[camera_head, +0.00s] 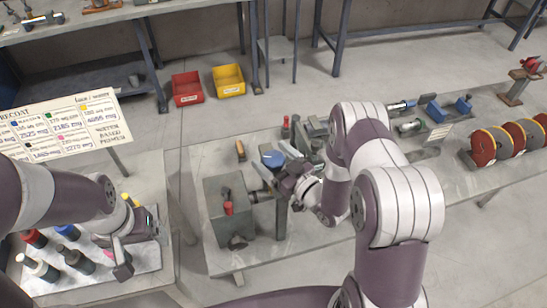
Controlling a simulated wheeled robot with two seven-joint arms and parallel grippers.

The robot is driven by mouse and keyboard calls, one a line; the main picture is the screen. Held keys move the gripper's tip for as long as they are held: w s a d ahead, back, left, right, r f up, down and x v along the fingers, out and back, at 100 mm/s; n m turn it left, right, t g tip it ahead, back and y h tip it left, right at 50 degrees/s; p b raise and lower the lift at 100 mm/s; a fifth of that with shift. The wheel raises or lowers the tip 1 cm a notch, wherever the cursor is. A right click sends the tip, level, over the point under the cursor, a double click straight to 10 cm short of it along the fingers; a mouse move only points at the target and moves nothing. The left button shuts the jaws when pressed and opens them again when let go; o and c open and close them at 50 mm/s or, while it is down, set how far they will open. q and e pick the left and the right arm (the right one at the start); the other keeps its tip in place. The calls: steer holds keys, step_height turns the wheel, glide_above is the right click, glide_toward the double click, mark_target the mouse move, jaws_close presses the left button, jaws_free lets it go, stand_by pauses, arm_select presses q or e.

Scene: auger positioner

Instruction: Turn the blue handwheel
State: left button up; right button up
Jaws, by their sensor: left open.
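A blue round part (273,158), which looks like the blue handwheel, sits on the right-hand bench beside a grey block-shaped housing (222,190). My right gripper (272,182) is close in front of the blue part, at the housing's right side. Its fingers are dark and small against the clutter, so I cannot tell whether they touch anything or are open or shut. My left gripper (136,248) is open, low over the tray at the left, far from the blue part.
A tray (145,265) of bottles with coloured caps stands at lower left below a sign board (70,125). A red bin (187,88) and a yellow bin (229,80) lie on the floor behind. Grinding discs (484,148) stand at the right. My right arm hides much of the bench.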

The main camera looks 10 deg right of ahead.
steer(key=shift+s+d+f, duration=0.1)
steer(key=shift+s+d, duration=0.15)
steer(key=shift+s, duration=0.05)
steer(key=b+v, duration=0.4)
steer(key=v, duration=0.8)
steer(key=shift+a, duration=0.1)
